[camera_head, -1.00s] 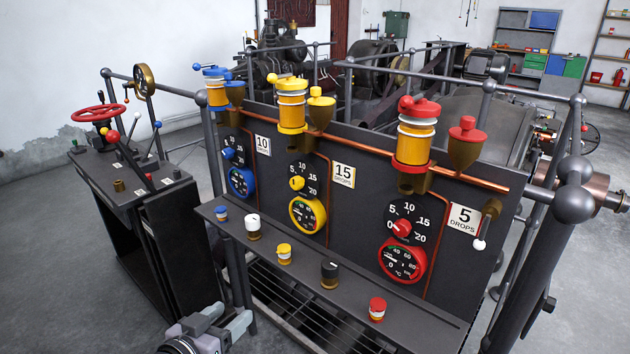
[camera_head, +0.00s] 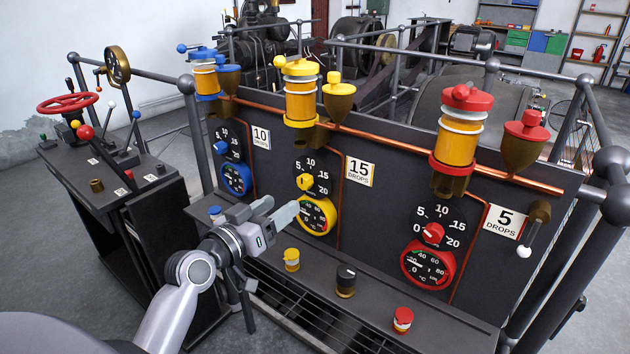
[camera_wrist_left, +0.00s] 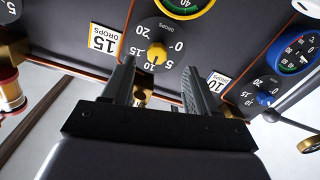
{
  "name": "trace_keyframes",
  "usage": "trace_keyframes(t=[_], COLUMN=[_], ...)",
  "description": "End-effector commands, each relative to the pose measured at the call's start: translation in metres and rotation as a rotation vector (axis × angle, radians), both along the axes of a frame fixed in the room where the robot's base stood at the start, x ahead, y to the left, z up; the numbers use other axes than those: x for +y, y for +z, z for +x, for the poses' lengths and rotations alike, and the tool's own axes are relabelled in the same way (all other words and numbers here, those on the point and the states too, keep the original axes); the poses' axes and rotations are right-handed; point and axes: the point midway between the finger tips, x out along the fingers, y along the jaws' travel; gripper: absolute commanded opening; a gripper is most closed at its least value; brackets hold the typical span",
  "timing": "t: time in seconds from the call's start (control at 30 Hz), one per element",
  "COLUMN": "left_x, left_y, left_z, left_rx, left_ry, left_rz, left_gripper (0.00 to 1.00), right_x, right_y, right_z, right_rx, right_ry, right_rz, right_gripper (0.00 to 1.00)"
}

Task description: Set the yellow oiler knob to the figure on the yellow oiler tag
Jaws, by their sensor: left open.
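The yellow oiler knob (camera_head: 304,182) sits on a black dial marked 0 to 20 on the dark panel, above the yellow-ringed gauge (camera_head: 317,215). I cannot tell exactly which figure it points to. The yellow oiler tag (camera_head: 360,172), right of the dial, reads 15 DROPS. My left gripper (camera_head: 276,212) is open and empty, below and left of the knob in the head view. In the left wrist view, the knob (camera_wrist_left: 157,54) shows beyond and between the open fingers (camera_wrist_left: 160,72), apart from them; the tag (camera_wrist_left: 104,38) is at left. My right gripper is not in view.
The blue oiler dial (camera_head: 228,147) is to the left and the red oiler knob (camera_head: 433,233) to the right. A ledge below the panel holds small caps, including a yellow one (camera_head: 291,260) and a black one (camera_head: 346,281). A copper pipe (camera_head: 400,149) runs above.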

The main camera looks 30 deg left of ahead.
Motion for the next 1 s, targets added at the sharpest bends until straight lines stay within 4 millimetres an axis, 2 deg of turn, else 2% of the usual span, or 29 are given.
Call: trace_keyframes(t=[0.27,0.7,1.0], left_x=[0.003,-0.002,-0.003], left_y=[0.009,0.008,0.007], left_z=[0.006,0.060,0.073], left_rx=[-0.019,-0.018,-0.017], left_ry=[-0.001,0.000,0.000], left_rz=[-0.010,-0.009,-0.008], left_gripper=[0.59,0.59,0.59], right_x=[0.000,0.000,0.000], right_y=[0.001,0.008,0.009], right_z=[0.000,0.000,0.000], right_rx=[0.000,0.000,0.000], right_ry=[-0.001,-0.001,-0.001], right_rz=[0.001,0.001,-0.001], right_gripper=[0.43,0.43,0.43])
